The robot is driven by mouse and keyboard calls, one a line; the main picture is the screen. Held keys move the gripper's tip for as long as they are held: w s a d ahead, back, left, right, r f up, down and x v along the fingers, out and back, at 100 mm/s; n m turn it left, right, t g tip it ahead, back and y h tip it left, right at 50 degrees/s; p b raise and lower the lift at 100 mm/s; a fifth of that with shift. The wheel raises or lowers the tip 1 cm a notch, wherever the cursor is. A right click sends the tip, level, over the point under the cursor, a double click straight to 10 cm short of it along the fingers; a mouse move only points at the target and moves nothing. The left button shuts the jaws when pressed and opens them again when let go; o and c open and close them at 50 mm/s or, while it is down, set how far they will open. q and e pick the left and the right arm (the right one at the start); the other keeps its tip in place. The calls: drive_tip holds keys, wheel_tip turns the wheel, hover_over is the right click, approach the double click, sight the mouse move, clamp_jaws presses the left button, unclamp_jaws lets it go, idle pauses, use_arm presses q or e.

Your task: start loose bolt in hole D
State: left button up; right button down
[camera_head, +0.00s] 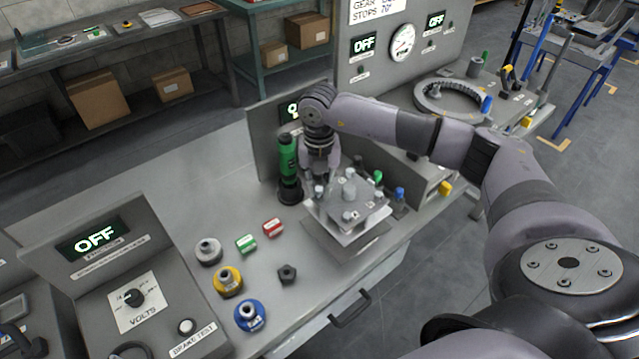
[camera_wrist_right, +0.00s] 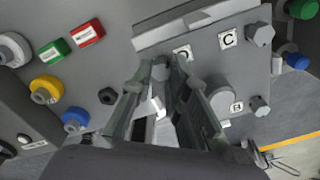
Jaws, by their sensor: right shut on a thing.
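The grey chassis block (camera_head: 371,222) with a square top plate sits on the bench, with bolts standing at some corners and a round post (camera_head: 349,192) in the middle. In the right wrist view its plate (camera_wrist_right: 200,45) carries labels B, C and D; hex bolts stand beside C (camera_wrist_right: 260,34) and B (camera_wrist_right: 260,106). My right gripper (camera_wrist_right: 160,68) points down at the corner by label D (camera_wrist_right: 183,52), its fingers close together on a pale metal piece, seemingly the loose bolt (camera_wrist_right: 157,104). The fingers hide hole D and most of the bolt. My left gripper is not in view.
A green driver (camera_head: 288,160) stands upright close behind my right wrist. The bench front has a drawer handle.

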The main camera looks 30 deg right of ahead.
drive_tip(key=shift+m, duration=0.5)
drive_tip(key=m+p, duration=0.1)
drive_tip(key=m, duration=0.2)
drive_tip(key=shift+a+m, duration=0.1)
drive_tip(key=shift+m, duration=0.3)
drive_tip(key=shift+w+m, duration=0.1)
drive_tip(key=shift+m, duration=0.6)
drive_tip(key=shift+r+m+p, duration=0.1)
drive_tip(key=shift+m+p, duration=0.5)
drive_tip(key=shift+m, duration=0.4)
drive_tip(key=m, duration=0.3)
drive_tip(key=shift+w+p, duration=0.15)
drive_tip(key=shift+p, duration=0.2)
